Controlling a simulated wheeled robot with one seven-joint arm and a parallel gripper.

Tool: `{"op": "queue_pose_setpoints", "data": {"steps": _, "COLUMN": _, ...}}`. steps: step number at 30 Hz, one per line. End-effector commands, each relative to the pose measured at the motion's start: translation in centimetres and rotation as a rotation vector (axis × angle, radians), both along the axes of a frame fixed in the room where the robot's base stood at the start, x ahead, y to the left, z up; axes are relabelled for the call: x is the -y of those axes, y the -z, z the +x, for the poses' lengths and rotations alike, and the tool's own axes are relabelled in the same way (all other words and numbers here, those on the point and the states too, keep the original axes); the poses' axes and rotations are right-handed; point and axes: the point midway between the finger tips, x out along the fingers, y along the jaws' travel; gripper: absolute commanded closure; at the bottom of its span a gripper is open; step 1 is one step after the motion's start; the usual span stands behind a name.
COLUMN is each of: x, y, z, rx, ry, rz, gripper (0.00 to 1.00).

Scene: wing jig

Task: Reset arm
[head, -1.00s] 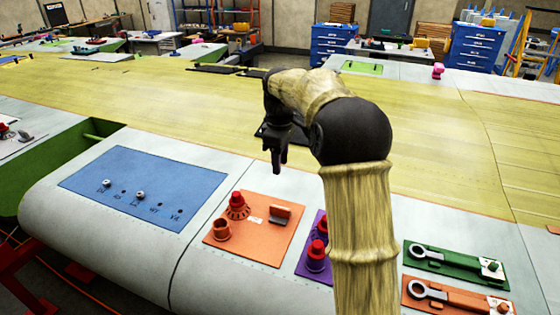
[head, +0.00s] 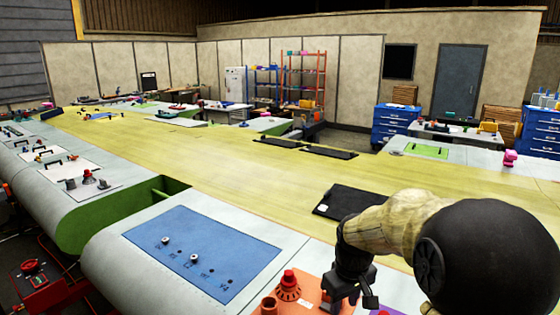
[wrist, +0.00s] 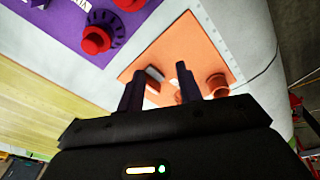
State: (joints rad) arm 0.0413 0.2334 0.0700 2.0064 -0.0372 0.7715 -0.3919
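My gripper (head: 346,300) hangs over the wing's near edge at the lower right of the head view, beside the orange panel (head: 318,287). In the wrist view its two dark fingers (wrist: 160,88) stand apart with nothing between them that they hold. Beyond the fingers lies the orange panel (wrist: 185,42), with an orange cup (wrist: 217,84) and a brown block on it. My arm covers the lower right corner of the head view.
A blue panel (head: 200,250) with small knobs is set in the wing (head: 300,185). A purple panel (wrist: 130,20) with red knobs (wrist: 97,40) lies beside the orange one. A black flat pad (head: 345,202) lies behind my arm. Blue drawer cabinets (head: 395,125) stand at the back right.

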Motion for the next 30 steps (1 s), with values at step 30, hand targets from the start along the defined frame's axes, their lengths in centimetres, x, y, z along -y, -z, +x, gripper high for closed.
{"op": "queue_pose_setpoints", "data": {"steps": 30, "x": 0.6, "y": 5.3, "z": -13.4, "rx": 0.100, "ry": 0.436, "rz": 0.086, "gripper": 0.65}}
